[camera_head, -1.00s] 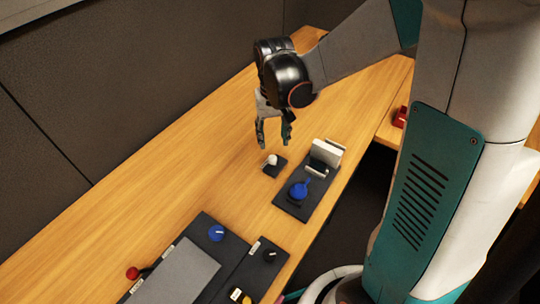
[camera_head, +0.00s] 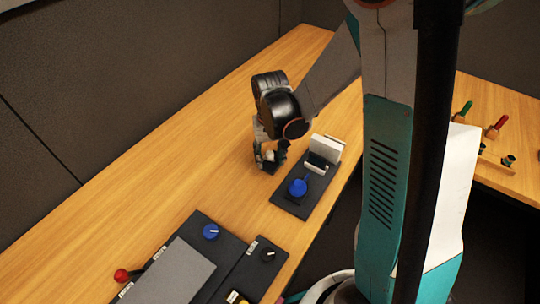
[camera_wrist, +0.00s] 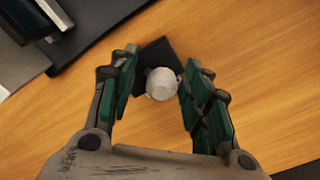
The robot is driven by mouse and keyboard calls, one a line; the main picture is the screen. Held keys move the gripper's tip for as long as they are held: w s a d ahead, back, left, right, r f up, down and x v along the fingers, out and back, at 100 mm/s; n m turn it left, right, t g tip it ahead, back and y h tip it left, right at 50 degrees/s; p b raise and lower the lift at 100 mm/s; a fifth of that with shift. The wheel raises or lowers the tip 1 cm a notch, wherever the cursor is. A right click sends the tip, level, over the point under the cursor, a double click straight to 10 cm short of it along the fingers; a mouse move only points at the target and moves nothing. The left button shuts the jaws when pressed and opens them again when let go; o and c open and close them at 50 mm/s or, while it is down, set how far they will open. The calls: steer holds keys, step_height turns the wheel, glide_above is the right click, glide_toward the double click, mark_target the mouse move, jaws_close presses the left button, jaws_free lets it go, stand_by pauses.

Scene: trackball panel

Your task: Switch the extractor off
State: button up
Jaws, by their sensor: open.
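A small white round knob (camera_wrist: 162,84) on a dark base plate (camera_wrist: 154,52) sits between my fingers in the wrist view. My gripper (camera_wrist: 160,60) is open, with one green-padded finger on each side of the knob; a gap shows on both sides. In the head view my gripper (camera_head: 271,163) is low at the table, and its fingers mostly hide the knob (camera_head: 270,156). No label naming the extractor is readable, so I cannot tell which control it is.
Right of my gripper is a dark panel (camera_head: 283,202) with a blue ball (camera_head: 298,187) and a white upright block (camera_head: 326,147). Nearer are a blue dial (camera_head: 211,232), a black knob (camera_head: 267,255) and a red knob (camera_head: 121,275). The wooden table at left is clear.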

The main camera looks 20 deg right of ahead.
jaws_close()
steer(key=shift+s+a+f+t+h, duration=0.15)
steer(key=shift+s+a+t+h, duration=0.05)
steer(key=shift+t+h, duration=0.25)
jaws_free()
step_height(320, 180, up, 12)
steer(key=a, duration=0.1)
steer(key=shift+s, duration=0.35)
